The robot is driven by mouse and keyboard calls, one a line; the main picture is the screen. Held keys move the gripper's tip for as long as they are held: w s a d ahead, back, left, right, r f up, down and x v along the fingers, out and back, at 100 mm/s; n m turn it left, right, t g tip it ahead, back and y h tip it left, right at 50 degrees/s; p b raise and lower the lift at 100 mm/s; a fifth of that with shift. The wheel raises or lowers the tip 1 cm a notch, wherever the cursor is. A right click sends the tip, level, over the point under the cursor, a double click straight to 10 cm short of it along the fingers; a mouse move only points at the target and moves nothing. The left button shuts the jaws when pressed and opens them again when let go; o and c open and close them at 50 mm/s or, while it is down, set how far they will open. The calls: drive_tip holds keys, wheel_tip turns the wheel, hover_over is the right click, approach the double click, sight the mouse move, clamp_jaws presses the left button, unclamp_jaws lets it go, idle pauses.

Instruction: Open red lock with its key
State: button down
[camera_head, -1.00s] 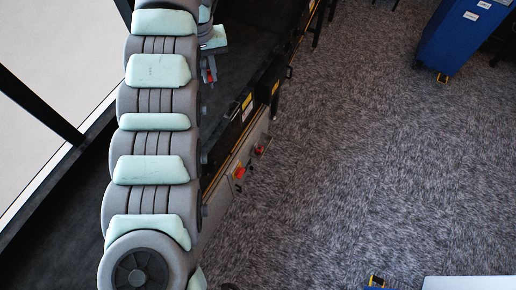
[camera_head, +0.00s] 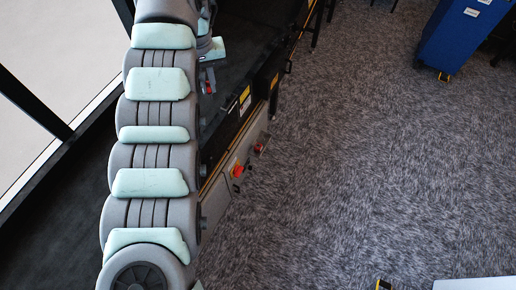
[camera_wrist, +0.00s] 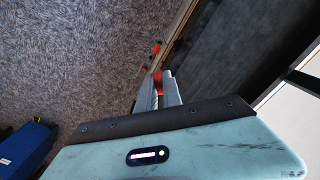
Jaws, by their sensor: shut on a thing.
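My gripper (camera_wrist: 158,92) points away from the camera in the wrist view, its two grey fingers close together. They are shut on a small red piece (camera_wrist: 158,80), which looks like the red key; the fingers hide most of it. In the head view my gripper (camera_head: 208,80) is small, beside my arm, with a bit of red at its fingers. The red lock cannot be made out for certain. A red switch (camera_head: 237,170) on the machine's side panel stands apart from my gripper, lower and to the right in the head view.
The machine's dark side (camera_head: 240,105) runs along my arm, with a second red knob (camera_head: 259,149) on its edge. A blue cabinet (camera_head: 460,38) stands at the upper right. The grey carpet between is clear. A white surface (camera_head: 478,285) shows at the lower right.

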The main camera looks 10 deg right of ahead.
drive_tip(key=shift+r, duration=0.15)
drive_tip(key=shift+r+p, duration=0.7)
drive_tip(key=shift+r, duration=1.45)
drive_tip(key=shift+f, duration=0.15)
